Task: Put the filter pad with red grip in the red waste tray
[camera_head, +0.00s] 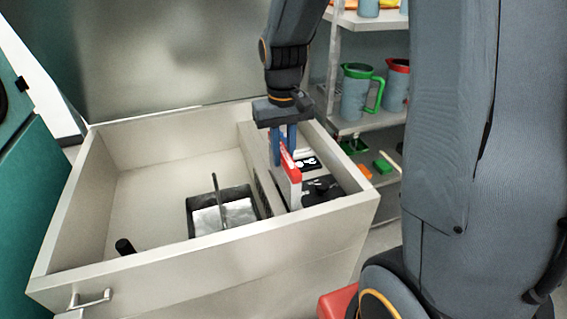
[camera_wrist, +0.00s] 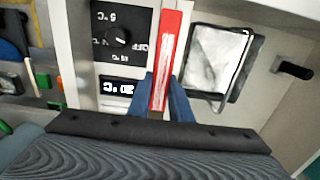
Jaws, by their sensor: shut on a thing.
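The filter pad has a red grip (camera_head: 291,164) with a white part below it in the head view. The grip also shows as a long red bar in the wrist view (camera_wrist: 169,58). My gripper (camera_head: 284,150) is shut on the red grip, with its blue fingers on either side of it, in the wrist view too (camera_wrist: 163,98). The pad is upright beside the dark control panel (camera_head: 318,190); I cannot tell whether its lower end touches anything. A red object (camera_head: 338,303), possibly the red waste tray, shows at the bottom edge, mostly hidden by my body.
A pale open-topped cabinet (camera_head: 160,258) surrounds the panel. Inside, a dark basket with a handle (camera_head: 248,192) holds something silvery, and a black knob (camera_head: 124,247) sits at the left. Shelves with green-handled (camera_head: 355,95) and red-handled jugs (camera_head: 396,88) stand behind right.

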